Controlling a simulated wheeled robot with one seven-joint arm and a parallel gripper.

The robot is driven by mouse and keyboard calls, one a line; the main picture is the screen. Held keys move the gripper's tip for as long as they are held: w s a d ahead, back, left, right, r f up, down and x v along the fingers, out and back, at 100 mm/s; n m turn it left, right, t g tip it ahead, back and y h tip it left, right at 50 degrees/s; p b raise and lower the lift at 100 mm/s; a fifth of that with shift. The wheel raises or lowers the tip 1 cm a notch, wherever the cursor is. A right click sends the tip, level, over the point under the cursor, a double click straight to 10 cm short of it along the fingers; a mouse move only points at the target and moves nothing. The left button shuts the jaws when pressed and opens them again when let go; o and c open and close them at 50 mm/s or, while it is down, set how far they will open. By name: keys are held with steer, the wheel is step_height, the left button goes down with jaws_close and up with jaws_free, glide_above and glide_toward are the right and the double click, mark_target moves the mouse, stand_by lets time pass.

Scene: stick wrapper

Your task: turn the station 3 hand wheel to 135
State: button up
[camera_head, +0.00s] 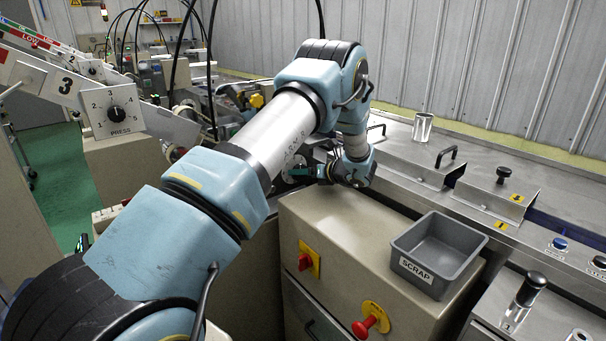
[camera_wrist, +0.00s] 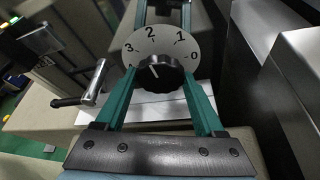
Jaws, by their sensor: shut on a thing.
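In the wrist view, a black ribbed knob (camera_wrist: 160,74) sits in front of a round pale dial (camera_wrist: 150,45) marked with numbers from 0 upward. A short white mark shows on the knob's face, left of its middle. The two teal fingers of my gripper (camera_wrist: 160,80) stand on either side of the knob and are closed on it. In the head view my gripper (camera_head: 302,171) is far off beyond the beige cabinet, and the knob is hidden there. I cannot make out a wheel or scale reading 135.
A metal crank with a black handle (camera_wrist: 84,98) stands left of my gripper in the wrist view. A grey scrap bin (camera_head: 438,252) sits on the beige cabinet (camera_head: 335,235), which has red knobs. A press dial (camera_head: 119,112) is at the left. Steel covers with handles (camera_head: 420,160) line the right.

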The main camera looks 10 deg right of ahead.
steer(key=shift+c, duration=0.4)
steer(key=shift+f+b, duration=0.1)
steer(key=shift+b, duration=0.3)
steer(key=n+t+h+b, duration=0.1)
steer(key=n+b, duration=0.1)
steer(key=b, duration=0.5)
steer(key=n+h+b, duration=0.2)
steer(key=n+b, duration=0.1)
steer(key=b, duration=0.4)
steer(key=shift+s+a+f+t+h, duration=0.1)
steer(key=shift+f+t+h, duration=0.05)
steer(key=shift+t+h, duration=0.2)
steer(key=shift+r+b, duration=0.2)
steer(key=shift+b, duration=0.35)
